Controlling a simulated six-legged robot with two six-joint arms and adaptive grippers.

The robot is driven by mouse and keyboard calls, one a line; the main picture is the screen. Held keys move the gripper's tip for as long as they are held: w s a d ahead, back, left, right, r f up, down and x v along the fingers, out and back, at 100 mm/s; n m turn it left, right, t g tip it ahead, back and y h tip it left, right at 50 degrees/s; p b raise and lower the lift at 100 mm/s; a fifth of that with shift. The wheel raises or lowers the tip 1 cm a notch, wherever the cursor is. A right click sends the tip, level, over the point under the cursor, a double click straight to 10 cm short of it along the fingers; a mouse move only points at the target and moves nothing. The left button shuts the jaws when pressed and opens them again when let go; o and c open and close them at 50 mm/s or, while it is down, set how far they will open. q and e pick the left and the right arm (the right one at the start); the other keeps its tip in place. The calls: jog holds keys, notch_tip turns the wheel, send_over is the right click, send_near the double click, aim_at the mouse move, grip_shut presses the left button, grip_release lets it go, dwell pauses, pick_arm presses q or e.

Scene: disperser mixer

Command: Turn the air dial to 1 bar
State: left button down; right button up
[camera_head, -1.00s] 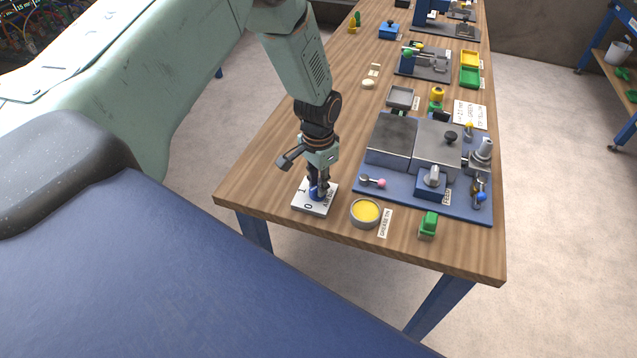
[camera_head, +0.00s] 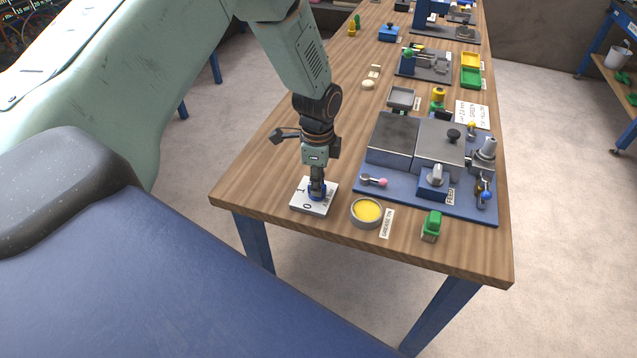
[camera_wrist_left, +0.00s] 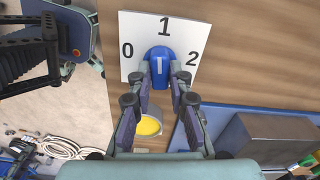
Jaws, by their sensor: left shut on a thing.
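The air dial is a blue knob (camera_head: 317,196) on a white plate (camera_head: 300,206) near the table's front left corner. In the left wrist view the plate (camera_wrist_left: 134,65) reads 0 at left, 1 at top and 2 at right. The blue knob (camera_wrist_left: 160,53) shows a white line running roughly up and down, close to in line with the 1. Which end is the pointer I cannot tell. My left gripper (camera_head: 317,189) points straight down over the dial. In the wrist view its fingers (camera_wrist_left: 161,74) are shut on the knob's two sides. My right gripper is not in view.
A grease tin (camera_head: 367,212) stands just right of the plate. A green block-like item (camera_head: 432,225) and a blue machine base (camera_head: 400,198) with metal blocks lie farther right. The table's front edge (camera_head: 370,248) is close to the dial. Bare wood lies left of and behind it.

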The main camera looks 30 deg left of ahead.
pick_arm(q)
jog(key=shift+m, duration=0.9)
jog(key=c, duration=1.7)
grip_release()
jog(key=o, duration=0.5)
jog(key=shift+s+a, duration=0.1)
jog(key=shift+a, duration=0.1)
jog(key=shift+d, duration=0.15)
jog(key=shift+r, duration=0.2)
notch_tip(320, 180, up, 12)
jog(key=shift+f, duration=0.15)
